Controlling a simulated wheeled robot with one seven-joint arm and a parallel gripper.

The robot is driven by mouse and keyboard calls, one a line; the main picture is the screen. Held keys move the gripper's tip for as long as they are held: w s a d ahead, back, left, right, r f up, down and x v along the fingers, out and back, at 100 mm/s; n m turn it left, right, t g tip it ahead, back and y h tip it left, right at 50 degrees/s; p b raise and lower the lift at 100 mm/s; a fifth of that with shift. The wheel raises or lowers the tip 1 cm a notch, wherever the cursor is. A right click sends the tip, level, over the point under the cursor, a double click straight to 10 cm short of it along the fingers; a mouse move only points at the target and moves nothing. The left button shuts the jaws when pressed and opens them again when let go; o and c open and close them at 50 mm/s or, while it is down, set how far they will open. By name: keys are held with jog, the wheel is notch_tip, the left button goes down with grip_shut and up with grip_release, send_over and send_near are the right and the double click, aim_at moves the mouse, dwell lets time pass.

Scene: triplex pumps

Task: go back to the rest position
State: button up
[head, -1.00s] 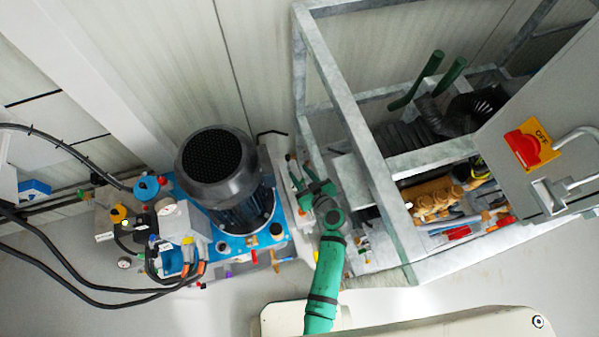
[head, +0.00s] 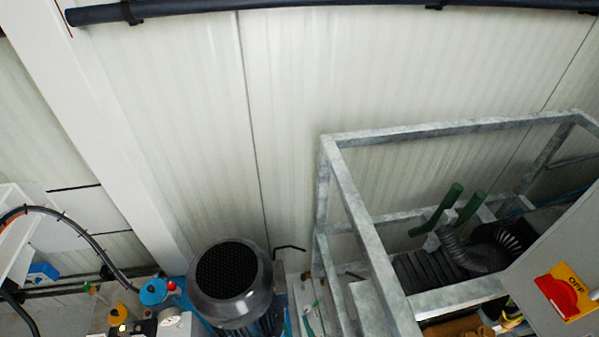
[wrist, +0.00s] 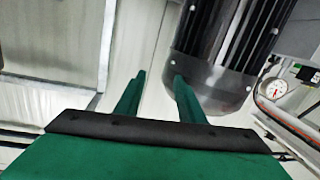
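My gripper (wrist: 160,82) shows in the wrist view as two green fingers standing apart, with nothing between them. Behind the right finger, in the wrist view, is the dark motor (wrist: 225,60) with its finned body; I cannot tell how far apart they are.
A pressure gauge (wrist: 275,88) is right in the wrist view. The pale wall (head: 420,70) above is clear.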

jog(key=s+r+m+h, duration=0.2)
jog(key=s+r, duration=0.4)
jog(key=s, duration=0.3)
jog(key=s+r+m+g+h, duration=0.1)
jog(key=s+r+m+h, duration=0.2)
jog(key=s+r, duration=0.3)
jog(key=v, duration=0.3)
jog(key=shift+d, duration=0.2)
jog(key=shift+s+f, duration=0.1)
jog(key=shift+f, duration=0.05)
dwell(1.0)
